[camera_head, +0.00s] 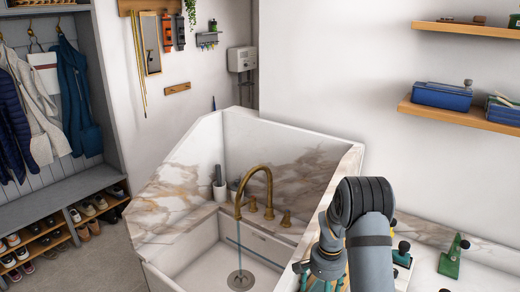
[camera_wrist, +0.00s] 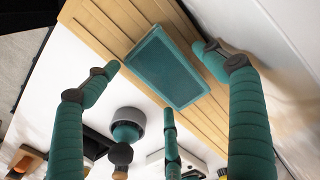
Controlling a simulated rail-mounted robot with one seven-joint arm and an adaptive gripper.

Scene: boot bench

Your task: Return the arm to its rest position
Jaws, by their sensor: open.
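My arm (camera_head: 370,225) rises at the lower right of the head view and bends over beside the sink. My gripper (camera_head: 322,283) is at the bottom edge there, pointing down and partly cut off. In the wrist view my gripper (camera_wrist: 158,72) shows teal segmented fingers spread well apart, with nothing held between them. Beyond the fingers, a teal rectangular block or pad (camera_wrist: 168,67) lies on a slatted wooden board (camera_wrist: 98,30). I cannot tell from these views how far the fingertips are from it.
A marble-sided sink (camera_head: 185,215) with a brass tap (camera_head: 257,178) running water stands left of my arm. A green tool (camera_head: 452,257) stands on the counter at right. Wooden shelves (camera_head: 455,112) hang above. A boot bench (camera_head: 45,200) is at far left.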

